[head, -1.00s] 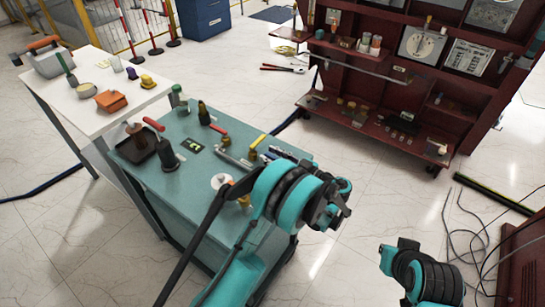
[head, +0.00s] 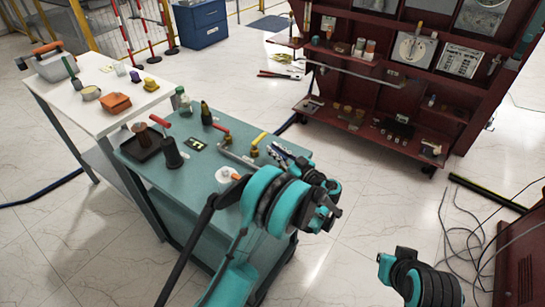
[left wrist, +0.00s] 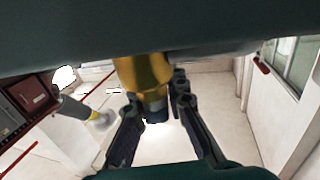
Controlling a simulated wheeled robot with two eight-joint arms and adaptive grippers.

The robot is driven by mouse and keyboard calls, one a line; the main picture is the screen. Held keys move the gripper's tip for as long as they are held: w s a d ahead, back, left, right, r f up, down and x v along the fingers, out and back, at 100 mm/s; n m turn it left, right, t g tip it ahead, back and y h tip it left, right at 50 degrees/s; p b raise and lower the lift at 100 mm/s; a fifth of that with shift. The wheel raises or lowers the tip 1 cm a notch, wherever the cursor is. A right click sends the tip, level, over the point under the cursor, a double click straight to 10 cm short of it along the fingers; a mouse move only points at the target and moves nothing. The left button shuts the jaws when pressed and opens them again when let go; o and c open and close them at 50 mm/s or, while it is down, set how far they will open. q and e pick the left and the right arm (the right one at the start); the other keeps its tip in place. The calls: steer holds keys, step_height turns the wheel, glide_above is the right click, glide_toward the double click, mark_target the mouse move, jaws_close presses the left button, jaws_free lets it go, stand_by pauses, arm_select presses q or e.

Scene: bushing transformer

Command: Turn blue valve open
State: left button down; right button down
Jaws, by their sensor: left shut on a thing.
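In the head view a pipe (head: 240,160) with valves lies on the teal cart top. It has a red handle, a yellow handle and bluish parts near its right end, too small to tell apart. In the left wrist view a brass valve body (left wrist: 145,75) with a dark bluish lower end (left wrist: 156,112) sits between the fingers of my left gripper (left wrist: 155,118). The gripper is shut on that valve; the exact contact is partly hidden. In the head view my left forearm covers the cart's near right part. My right gripper's fingers do not show, only arm parts at lower right.
The teal cart (head: 205,205) also bears a black tray (head: 147,148), a dark bottle-like part and a green-capped bottle (head: 183,102). A white table (head: 85,120) stands to its left. A dark red rack (head: 375,125) stands behind right. Cables lie at far right.

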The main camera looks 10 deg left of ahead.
arm_select(q)
steer(key=shift+w+d+m+t+h, duration=0.2)
steer(key=shift+w+m+t+h, duration=0.1)
steer(key=shift+m+t+h, duration=0.55)
steer(key=c, duration=1.5)
jaws_free()
steer(key=shift+c, duration=0.2)
steer(key=v, duration=1.2)
steer(key=shift+f, duration=0.1)
